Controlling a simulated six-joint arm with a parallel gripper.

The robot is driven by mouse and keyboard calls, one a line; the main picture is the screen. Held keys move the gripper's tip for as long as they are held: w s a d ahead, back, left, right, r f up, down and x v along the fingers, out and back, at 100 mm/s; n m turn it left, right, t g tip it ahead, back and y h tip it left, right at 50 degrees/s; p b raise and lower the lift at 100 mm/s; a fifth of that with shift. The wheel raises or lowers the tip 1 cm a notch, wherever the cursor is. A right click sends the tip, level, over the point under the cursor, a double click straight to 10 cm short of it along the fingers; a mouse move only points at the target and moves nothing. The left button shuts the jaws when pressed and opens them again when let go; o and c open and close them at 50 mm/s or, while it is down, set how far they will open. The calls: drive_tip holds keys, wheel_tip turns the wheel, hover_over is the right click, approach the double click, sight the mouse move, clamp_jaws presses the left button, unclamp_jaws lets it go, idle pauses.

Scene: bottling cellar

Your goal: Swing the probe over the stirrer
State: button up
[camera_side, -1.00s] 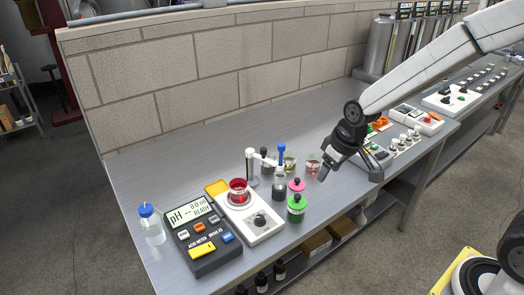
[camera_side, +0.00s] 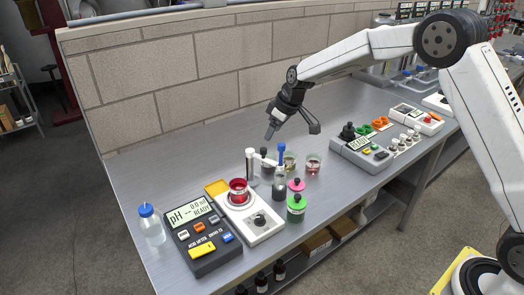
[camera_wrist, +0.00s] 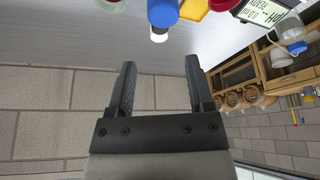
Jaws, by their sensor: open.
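The probe (camera_side: 282,153) has a blue top and hangs from a white swing arm beside a white post (camera_side: 250,165). It is upright above or in a small glass of dark liquid (camera_side: 279,190); its lower end is hard to make out. The probe's blue top also shows in the wrist view (camera_wrist: 163,12). The stirrer (camera_side: 258,222) is a white unit with a dark knob, left of the probe, with a beaker of red liquid (camera_side: 238,193) on its plate. My gripper (camera_side: 271,133) is open and empty, above and behind the probe, apart from it; both fingers show in the wrist view (camera_wrist: 160,65).
A pH meter (camera_side: 203,240) reading READY stands left of the stirrer, with a blue-capped bottle (camera_side: 151,226) beyond. Green-lidded (camera_side: 297,208) and pink-lidded (camera_side: 297,185) jars and a glass of pink liquid (camera_side: 313,165) crowd the probe. The bench behind, along the block wall, is clear.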

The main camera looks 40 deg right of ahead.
sight(264, 148)
drive_tip(key=shift+f, duration=0.1)
drive_tip(key=shift+x, duration=3.75)
clamp_jaws()
